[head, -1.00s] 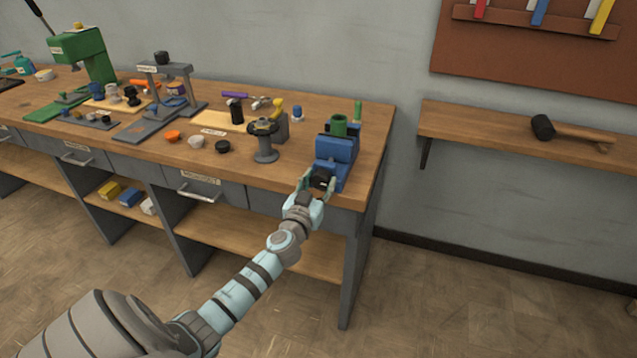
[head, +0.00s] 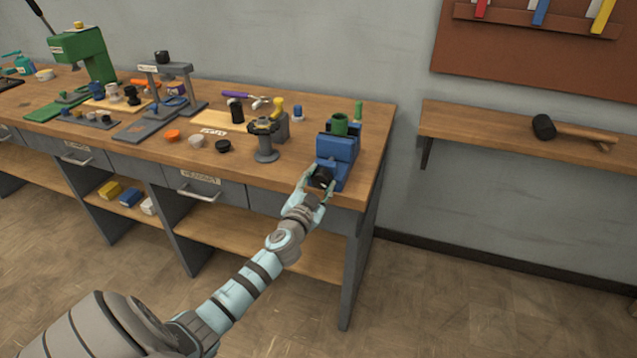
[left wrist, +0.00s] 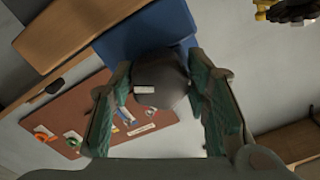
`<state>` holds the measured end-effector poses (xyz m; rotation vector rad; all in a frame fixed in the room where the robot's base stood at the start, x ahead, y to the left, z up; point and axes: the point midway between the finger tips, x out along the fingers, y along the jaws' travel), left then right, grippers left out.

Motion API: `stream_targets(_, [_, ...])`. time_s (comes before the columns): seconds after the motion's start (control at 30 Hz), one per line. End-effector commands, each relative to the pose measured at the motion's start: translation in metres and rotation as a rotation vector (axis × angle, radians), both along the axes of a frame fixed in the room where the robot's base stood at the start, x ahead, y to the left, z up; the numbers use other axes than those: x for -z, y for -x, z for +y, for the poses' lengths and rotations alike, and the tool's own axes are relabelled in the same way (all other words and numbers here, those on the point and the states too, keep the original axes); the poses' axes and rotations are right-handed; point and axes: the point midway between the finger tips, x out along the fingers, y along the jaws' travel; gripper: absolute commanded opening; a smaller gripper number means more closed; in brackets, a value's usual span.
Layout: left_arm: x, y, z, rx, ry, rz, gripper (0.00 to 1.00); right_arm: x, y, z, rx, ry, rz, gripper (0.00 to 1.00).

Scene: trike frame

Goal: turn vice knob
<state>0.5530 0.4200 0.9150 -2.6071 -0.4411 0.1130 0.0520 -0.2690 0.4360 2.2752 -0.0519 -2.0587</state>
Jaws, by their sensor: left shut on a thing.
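The blue vice (head: 338,150) stands at the right front corner of the workbench, with a green cylinder (head: 340,122) in its top. Its black knob (head: 321,178) faces the front edge. My left gripper (head: 318,182) is at the knob, with one finger on each side, shut on it. In the left wrist view the dark round knob (left wrist: 158,82) with a pale mark sits between the two green-padded fingers, and the blue vice body (left wrist: 145,38) is behind it. My right gripper is not in view.
On the workbench (head: 285,175) a grey stand (head: 265,140) is left of the vice, with several small caps and a green press (head: 85,55) farther left. A wall shelf (head: 490,132) at right holds a mallet (head: 560,130). Floor in front is clear.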

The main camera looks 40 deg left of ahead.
Motion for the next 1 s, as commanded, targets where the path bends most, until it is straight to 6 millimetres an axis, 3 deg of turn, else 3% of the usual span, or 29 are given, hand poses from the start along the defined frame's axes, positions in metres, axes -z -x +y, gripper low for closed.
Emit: stream_targets(1.0, [-0.002,0.001,0.002,-0.001,-0.863,0.304,0.15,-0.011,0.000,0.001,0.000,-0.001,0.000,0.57])
